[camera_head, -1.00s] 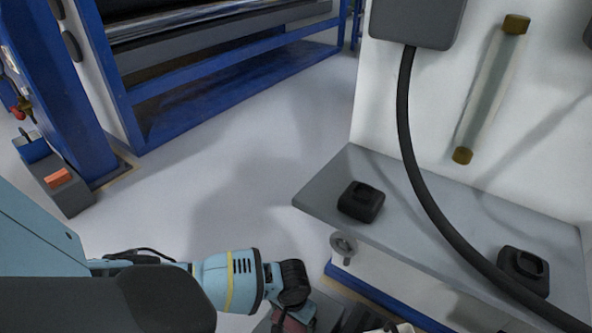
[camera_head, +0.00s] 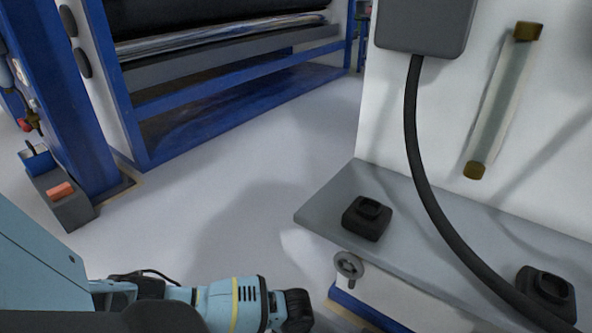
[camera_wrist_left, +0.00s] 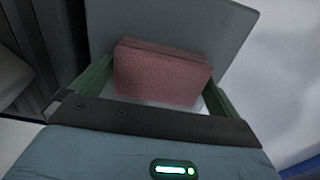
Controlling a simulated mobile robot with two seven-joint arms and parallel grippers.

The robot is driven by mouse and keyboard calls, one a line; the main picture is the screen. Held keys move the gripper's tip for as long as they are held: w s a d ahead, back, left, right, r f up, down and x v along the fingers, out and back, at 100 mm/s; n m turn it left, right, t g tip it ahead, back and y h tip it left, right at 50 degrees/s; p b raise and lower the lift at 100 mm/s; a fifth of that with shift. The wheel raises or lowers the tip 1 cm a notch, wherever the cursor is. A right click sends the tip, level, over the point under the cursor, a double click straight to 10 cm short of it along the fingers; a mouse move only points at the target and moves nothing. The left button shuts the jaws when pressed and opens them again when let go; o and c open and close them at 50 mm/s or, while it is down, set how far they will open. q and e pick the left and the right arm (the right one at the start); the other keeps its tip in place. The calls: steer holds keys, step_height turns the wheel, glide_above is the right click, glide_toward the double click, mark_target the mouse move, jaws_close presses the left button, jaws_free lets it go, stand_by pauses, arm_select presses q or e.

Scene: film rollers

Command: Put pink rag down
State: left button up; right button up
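The pink rag (camera_wrist_left: 162,76) shows in the left wrist view as a folded, thick block. My left gripper (camera_wrist_left: 160,82) has a green finger on each side of it, and both fingers meet the rag's side edges. A flat grey surface (camera_wrist_left: 215,30) lies behind the rag; I cannot tell whether the rag touches it. In the head view only my left arm's wrist shows at the bottom edge; the gripper and rag are out of that frame. My right gripper is in neither view.
A grey ledge (camera_head: 325,205) with black holders (camera_head: 367,217) (camera_head: 545,296) juts from the white machine at right. A black cable (camera_head: 418,160) hangs over it. A blue-framed machine (camera_head: 240,92) stands at the back. Grey floor (camera_head: 215,200) between is clear.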

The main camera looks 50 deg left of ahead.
arm_select(q)
steer(key=shift+r, duration=0.1)
step_height(320, 180, up, 12)
steer(key=p, duration=0.6)
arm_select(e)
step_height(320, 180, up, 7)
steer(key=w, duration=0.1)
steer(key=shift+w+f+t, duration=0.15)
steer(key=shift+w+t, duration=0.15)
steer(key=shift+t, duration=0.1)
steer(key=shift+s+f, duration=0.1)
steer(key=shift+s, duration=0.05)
arm_select(q)
steer(key=shift+s, duration=0.15)
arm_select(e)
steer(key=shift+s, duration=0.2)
